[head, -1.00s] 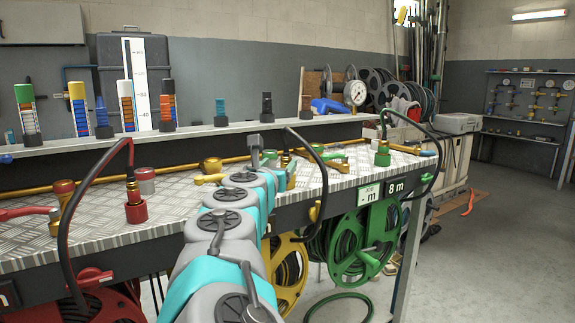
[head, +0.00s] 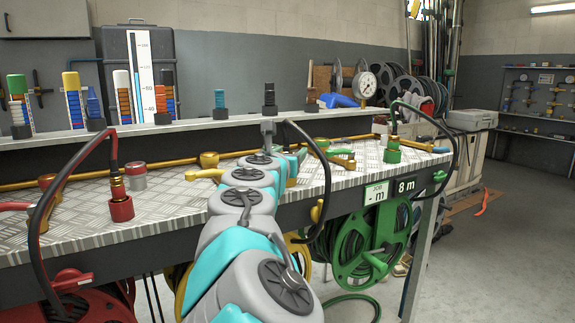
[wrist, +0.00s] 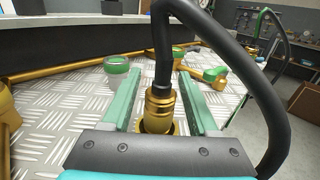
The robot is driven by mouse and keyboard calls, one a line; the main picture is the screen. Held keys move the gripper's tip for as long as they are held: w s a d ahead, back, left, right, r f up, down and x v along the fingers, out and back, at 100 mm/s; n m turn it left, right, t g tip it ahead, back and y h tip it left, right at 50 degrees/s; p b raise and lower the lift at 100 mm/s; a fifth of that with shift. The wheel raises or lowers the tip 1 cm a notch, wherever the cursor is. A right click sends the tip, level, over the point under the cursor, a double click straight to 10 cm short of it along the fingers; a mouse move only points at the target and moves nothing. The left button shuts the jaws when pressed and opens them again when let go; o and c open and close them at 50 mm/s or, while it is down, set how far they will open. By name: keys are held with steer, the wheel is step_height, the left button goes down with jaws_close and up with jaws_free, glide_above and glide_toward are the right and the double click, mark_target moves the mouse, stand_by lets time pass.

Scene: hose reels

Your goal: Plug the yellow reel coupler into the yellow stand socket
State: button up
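In the wrist view, the brass-yellow coupler (wrist: 159,103) on a black hose (wrist: 238,72) stands upright between the two green fingers of my gripper (wrist: 160,100). The gripper is open, with a gap showing on both sides of the coupler. A yellow ring with a dark rim, apparently the yellow socket (wrist: 172,129), shows low around the coupler's base. I cannot tell whether the coupler is seated in it. In the head view, my arm hides the gripper and coupler; the hose (head: 325,165) loops down to the bench front.
The treadplate bench (head: 160,222) carries a red socket (head: 121,208) and a green socket (head: 392,156), each with a hosed coupler. Brass valves and a yellow pipe (head: 110,173) lie behind. A green reel (head: 350,245) hangs below.

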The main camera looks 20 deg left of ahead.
jaws_close()
stand_by(0.6)
